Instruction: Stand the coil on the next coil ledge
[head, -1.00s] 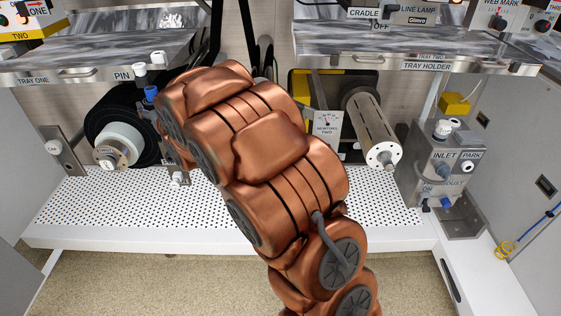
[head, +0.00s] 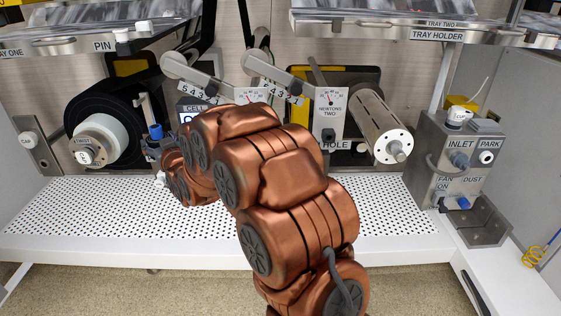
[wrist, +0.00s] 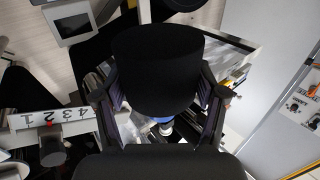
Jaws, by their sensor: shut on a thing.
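In the wrist view, my gripper (wrist: 160,95) has a finger on each side of a thick black round thing, apparently the coil (wrist: 158,65). The gripper is shut on it, and its dark side fills the middle of the view. In the head view, my copper arm hides the gripper and the coil. A grey angled metal ledge (head: 478,222) is at the lower right, below the inlet box. I cannot tell whether it is the coil ledge. Its visible top looks empty.
A black roll with a white core (head: 98,138) is at the left. A steel roller (head: 381,126) sticks out at right centre. The inlet box (head: 462,155) is at the right. Trays hang above. The perforated white deck (head: 85,210) is clear at left.

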